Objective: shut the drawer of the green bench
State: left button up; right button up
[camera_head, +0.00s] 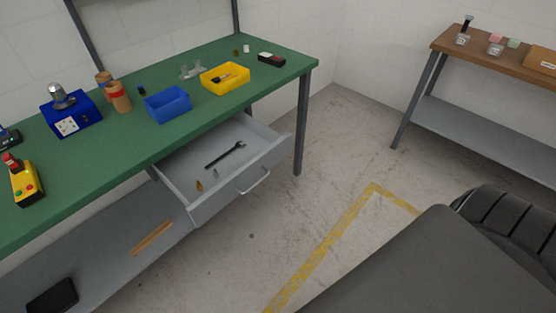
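The green bench (214,100) runs from the lower left to the upper middle. Its grey drawer (245,185) is pulled out below the right part of the bench top. A bar handle (254,181) is on the drawer's front panel. Inside the drawer lie a dark wrench (225,154) and a few small items, one of them brownish (199,186). Neither of my grippers is in view.
On the bench top stand a blue bin (167,104), a yellow bin (224,78), a blue device (71,117) and a yellow control box (26,184). A lower shelf (110,235) lies under the bench. A wooden bench (490,52) stands at right. Bare floor fronts the drawer.

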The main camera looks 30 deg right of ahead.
aim_at(180, 169)
jog(key=z, duration=0.25)
jog(key=k, duration=0.55)
jog(key=u, duration=0.8)
jog(key=i, duration=0.7)
jog(key=z, duration=0.8)
jog(key=i, duration=0.5)
jog(key=z, duration=0.55)
